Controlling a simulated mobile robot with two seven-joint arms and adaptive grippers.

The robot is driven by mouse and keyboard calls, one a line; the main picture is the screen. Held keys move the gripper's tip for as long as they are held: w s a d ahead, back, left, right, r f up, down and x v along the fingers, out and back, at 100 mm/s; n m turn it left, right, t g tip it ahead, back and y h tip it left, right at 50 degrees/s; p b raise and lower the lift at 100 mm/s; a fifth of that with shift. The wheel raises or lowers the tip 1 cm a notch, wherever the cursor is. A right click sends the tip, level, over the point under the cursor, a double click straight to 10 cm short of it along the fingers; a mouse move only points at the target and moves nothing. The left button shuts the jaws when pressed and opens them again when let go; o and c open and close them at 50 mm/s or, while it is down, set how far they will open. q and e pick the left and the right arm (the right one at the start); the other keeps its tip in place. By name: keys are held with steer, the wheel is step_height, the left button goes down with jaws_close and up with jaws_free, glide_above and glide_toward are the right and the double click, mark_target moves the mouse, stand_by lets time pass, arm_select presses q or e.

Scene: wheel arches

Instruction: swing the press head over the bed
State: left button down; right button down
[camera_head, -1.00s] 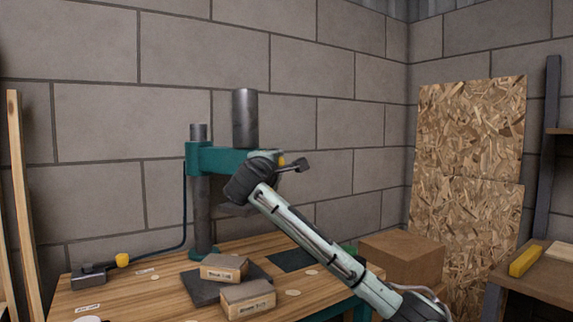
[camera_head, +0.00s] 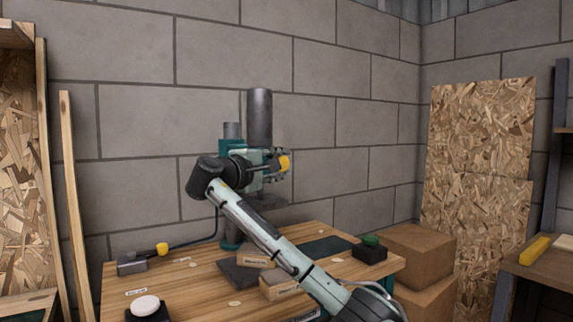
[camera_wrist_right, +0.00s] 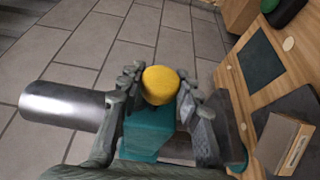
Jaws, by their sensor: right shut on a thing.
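The press stands on the wooden bench. It has a grey column (camera_head: 231,208) and a teal swing arm (camera_wrist_right: 148,138) carrying the head, a grey metal cylinder (camera_head: 260,118). A yellow knob (camera_head: 284,163) sits at the arm's end; it also shows in the wrist view (camera_wrist_right: 160,85). My right gripper (camera_head: 272,163) is shut on this knobbed end, its fingers on both sides. A dark plate (camera_head: 234,272) lies below on the bench, partly under wooden blocks; I cannot tell whether it is the bed. My forearm hides part of the press. My left gripper is out of view.
Wooden blocks (camera_head: 280,290) sit at the bench front. A dark green mat (camera_head: 326,246) and a black box with a green button (camera_head: 370,252) are at the right. A white button on a black base (camera_head: 146,305) is front left. Cardboard boxes (camera_head: 412,250) stand beyond the bench.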

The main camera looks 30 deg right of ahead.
steer(key=shift+s+a+m+g, duration=0.1)
steer(key=shift+a+m+g, duration=0.25)
steer(key=shift+a, duration=0.35)
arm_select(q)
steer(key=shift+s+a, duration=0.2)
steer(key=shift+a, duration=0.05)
arm_select(e)
steer(key=shift+a, duration=0.1)
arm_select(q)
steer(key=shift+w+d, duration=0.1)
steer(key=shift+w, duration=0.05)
arm_select(e)
steer(key=shift+f, duration=0.1)
steer(key=c, duration=1)
jaws_free()
steer(key=shift+a, duration=0.15)
steer(key=shift+c, duration=0.2)
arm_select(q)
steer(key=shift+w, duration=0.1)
arm_select(e)
steer(key=v, duration=1.2)
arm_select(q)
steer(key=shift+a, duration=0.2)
arm_select(e)
steer(key=shift+f, duration=0.15)
